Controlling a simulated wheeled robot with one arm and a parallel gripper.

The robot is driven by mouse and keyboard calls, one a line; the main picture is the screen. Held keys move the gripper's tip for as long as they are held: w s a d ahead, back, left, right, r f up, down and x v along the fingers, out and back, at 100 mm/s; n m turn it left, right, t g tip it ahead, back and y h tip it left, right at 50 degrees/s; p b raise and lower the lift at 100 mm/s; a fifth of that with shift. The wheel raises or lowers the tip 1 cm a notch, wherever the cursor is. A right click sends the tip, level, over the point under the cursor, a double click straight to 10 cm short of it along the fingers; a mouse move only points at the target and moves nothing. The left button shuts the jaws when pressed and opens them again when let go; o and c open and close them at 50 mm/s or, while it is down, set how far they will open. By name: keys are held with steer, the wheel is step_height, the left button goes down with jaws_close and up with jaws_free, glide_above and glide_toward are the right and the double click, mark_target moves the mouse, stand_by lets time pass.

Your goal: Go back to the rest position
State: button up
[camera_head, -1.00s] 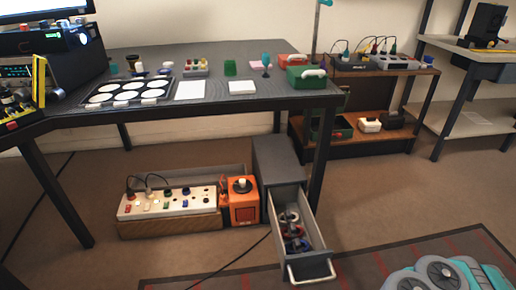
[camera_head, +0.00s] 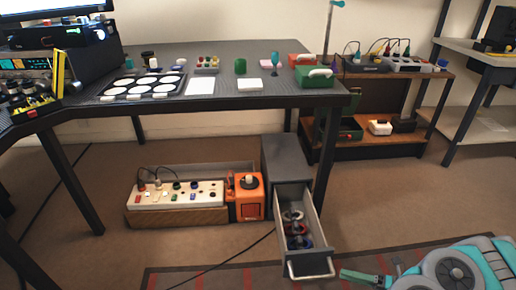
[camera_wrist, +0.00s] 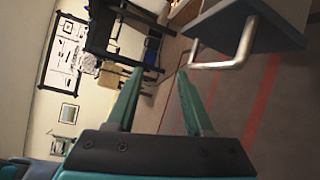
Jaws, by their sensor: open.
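My gripper (camera_wrist: 158,80) is open in the wrist view, with its two green fingers apart and nothing between them. In the head view, its green finger end (camera_head: 362,277) shows at the bottom, to the right of the pulled-out drawer (camera_head: 318,236) and apart from its handle. My teal and grey arm fills the lower right corner. The drawer holds several ring-shaped parts (camera_head: 294,228). Its metal handle (camera_wrist: 232,55) also shows in the wrist view, above and right of the fingers.
The grey desk (camera_head: 270,100) carries white pads, a dark tray (camera_head: 115,97) with white discs, and a green box (camera_head: 315,76). Below it are a socket strip (camera_head: 175,195) and an orange box (camera_head: 246,197). A wooden shelf (camera_head: 360,150) stands behind. Floor at right is clear.

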steer(key=s+a+r+n+g+h, duration=0.25)
steer(key=a+r+n+g, duration=0.85)
steer(key=a+r+n, duration=0.85)
steer(key=s+a+r+n+g+h, duration=0.1)
steer(key=s+r+n+h, duration=0.6)
steer(key=s+n, duration=0.35)
steer(key=s+d+r+n+t+h, duration=0.2)
steer(key=s+d+n+h, duration=0.2)
steer(key=s+n, duration=0.3)
steer(key=shift+s+d+r+n+t+h, duration=0.2)
steer(key=shift+s+r+n+t+h, duration=0.15)
steer(key=shift+s+h, duration=0.45)
